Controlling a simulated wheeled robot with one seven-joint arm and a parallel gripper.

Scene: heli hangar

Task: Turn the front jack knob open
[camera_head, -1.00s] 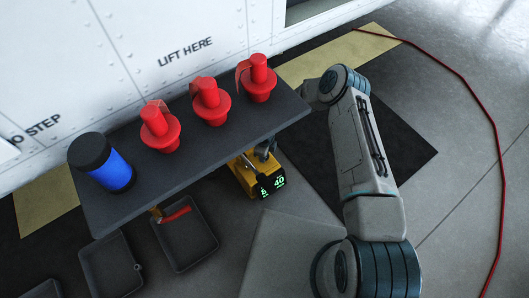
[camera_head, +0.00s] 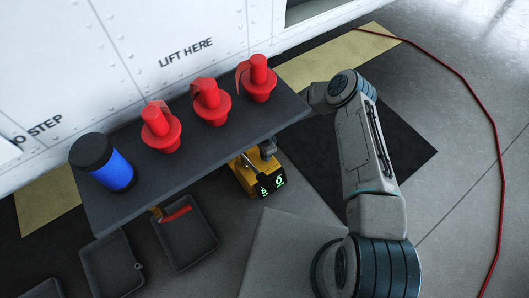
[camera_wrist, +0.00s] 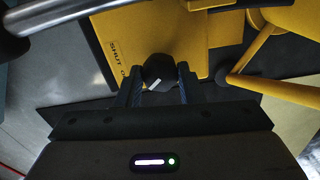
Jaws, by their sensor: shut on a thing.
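A black knob (camera_wrist: 157,67) with a white pointer mark stands on that plate. My gripper (camera_wrist: 158,80) is shut on the knob, one finger on each side. The pointer mark is slanted.
A dark shelf (camera_head: 205,152) above the jack carries red plugs (camera_head: 258,80) and a blue canister (camera_head: 112,171). Grey trays (camera_head: 190,240) lie below it. A metal bar (camera_wrist: 55,12) and yellow struts (camera_wrist: 265,85) are close to my gripper. A red cable (camera_head: 485,120) crosses open floor.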

